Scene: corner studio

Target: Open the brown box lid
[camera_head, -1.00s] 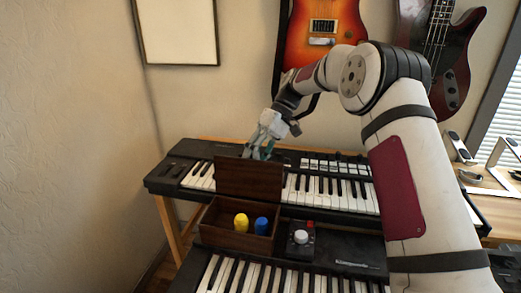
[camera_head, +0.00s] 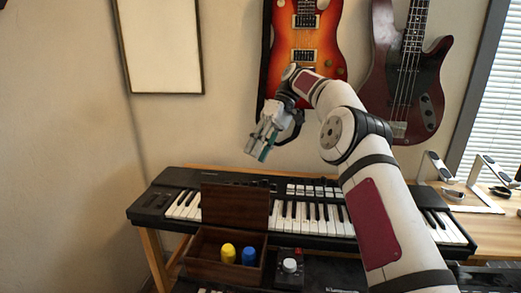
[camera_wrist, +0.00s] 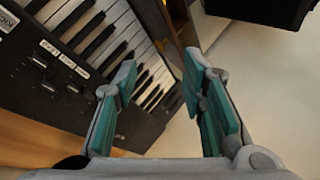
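The brown box (camera_head: 201,262) stands in front of the upper keyboard in the head view. Its lid (camera_head: 235,207) is raised upright at the back, so the inside shows. A yellow item (camera_head: 228,252) and a blue item (camera_head: 249,256) stand inside it. My gripper (camera_head: 262,152) is in the air above and to the right of the lid, apart from it. In the wrist view my gripper (camera_wrist: 160,85) has its two teal-padded fingers spread with nothing between them.
The upper keyboard (camera_head: 310,212) lies behind the box, and its keys also show in the wrist view (camera_wrist: 120,35). A small black device with a white knob (camera_head: 290,266) sits right of the box. Two guitars (camera_head: 303,45) hang on the wall behind my arm.

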